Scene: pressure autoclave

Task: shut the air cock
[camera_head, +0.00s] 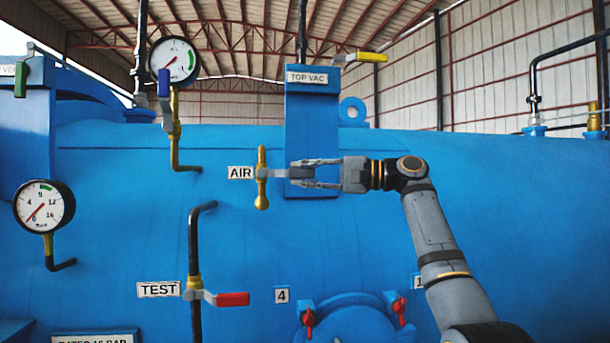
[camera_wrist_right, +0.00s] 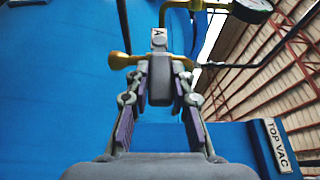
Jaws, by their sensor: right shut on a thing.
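The air cock (camera_head: 262,178) is a brass valve beside the AIR label (camera_head: 240,173), on the front of the blue vessel. Its body stands upright and its grey lever points level to the right in the head view. My right gripper (camera_head: 300,173) comes from the right and is shut on the lever's outer part. In the right wrist view the lever's grey grip (camera_wrist_right: 160,82) sits between the fingertips, with the brass body (camera_wrist_right: 125,60) just beyond. The fingers partly hide the lever. My left gripper is in neither view.
A TEST valve with a red lever (camera_head: 232,299) is below. A round gauge (camera_head: 174,58) with a blue-handled valve is above left, another gauge (camera_head: 44,205) at far left. The TOP VAC column (camera_head: 311,110) stands behind my right gripper. Red-handled clamps (camera_head: 309,320) are below.

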